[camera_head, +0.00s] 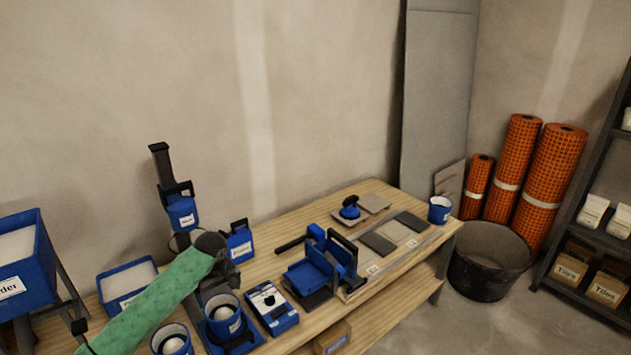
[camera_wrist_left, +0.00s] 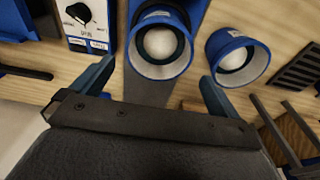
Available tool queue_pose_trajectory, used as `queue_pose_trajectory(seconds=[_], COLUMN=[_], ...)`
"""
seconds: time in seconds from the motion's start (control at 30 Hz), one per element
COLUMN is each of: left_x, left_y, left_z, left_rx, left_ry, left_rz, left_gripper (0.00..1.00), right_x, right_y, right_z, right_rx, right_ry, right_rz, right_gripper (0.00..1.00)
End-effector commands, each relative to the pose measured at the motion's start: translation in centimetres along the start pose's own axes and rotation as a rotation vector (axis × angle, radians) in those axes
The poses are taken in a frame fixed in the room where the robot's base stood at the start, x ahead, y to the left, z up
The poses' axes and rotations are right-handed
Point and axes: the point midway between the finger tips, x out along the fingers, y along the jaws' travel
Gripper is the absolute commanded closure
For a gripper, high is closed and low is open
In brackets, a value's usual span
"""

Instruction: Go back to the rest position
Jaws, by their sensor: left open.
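My left arm, in a green sleeve (camera_head: 150,305), reaches in from the lower left over the workbench in the head view. My left gripper (camera_head: 214,288) points down above the bench, close to a blue cup (camera_head: 224,318). In the left wrist view the two fingers of the left gripper (camera_wrist_left: 155,85) are spread wide with nothing held between them. The blue cup with pale contents (camera_wrist_left: 160,45) stands ahead of the fingers, apart from them. A second blue cup (camera_head: 172,342) stands to its left; it also shows in the left wrist view (camera_wrist_left: 238,58). My right gripper is not seen.
A blue box with a dial (camera_head: 271,307) stands right of the cups. Blue bins (camera_head: 128,282), a labelled container (camera_head: 239,242), and a blue tool (camera_head: 320,265) crowd the wooden bench (camera_head: 290,235). Tiles, a black bucket (camera_head: 488,262) and orange rolls (camera_head: 545,175) are at right.

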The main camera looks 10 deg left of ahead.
Motion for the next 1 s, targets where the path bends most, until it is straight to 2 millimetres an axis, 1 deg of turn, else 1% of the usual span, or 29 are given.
queue_pose_trajectory(seconds=[0.07,0.17,0.27,0.3,0.37,0.4,0.53,0.7,0.77,0.8,1.0], left_x=[0.5,1.5,2.8,3.3,3.8,4.1,4.8,4.8,4.7,4.5,3.1], left_y=[0.1,0.2,0.2,0.1,0.0,-0.2,-1.0,-2.5,-3.1,-3.6,-6.4], left_z=[1.0,3.6,7.6,9.3,11.7,13.3,18.4,24.3,26.2,27.5,32.9], left_rx=[0.021,0.085,0.183,0.225,0.287,0.326,0.448,0.589,0.635,0.664,0.794], left_ry=[-0.003,-0.006,-0.007,-0.007,-0.004,-0.003,0.007,0.027,0.037,0.043,0.083], left_rz=[0.004,0.017,0.041,0.050,0.067,0.079,0.114,0.158,0.170,0.179,0.211], left_gripper=[0.00,0.00,0.00,0.00,0.00,0.00,0.00,0.00,0.00,0.00,0.00], right_x=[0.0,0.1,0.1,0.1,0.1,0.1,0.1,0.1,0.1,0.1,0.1], right_y=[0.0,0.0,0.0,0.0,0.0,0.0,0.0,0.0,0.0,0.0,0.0], right_z=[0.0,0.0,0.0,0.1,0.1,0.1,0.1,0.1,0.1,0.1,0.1], right_rx=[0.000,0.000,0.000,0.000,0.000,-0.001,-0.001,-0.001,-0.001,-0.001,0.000], right_ry=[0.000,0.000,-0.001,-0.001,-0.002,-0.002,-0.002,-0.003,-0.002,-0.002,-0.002], right_rz=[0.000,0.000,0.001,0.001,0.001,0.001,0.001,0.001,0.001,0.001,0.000], right_gripper=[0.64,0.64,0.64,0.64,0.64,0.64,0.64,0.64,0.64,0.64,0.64])
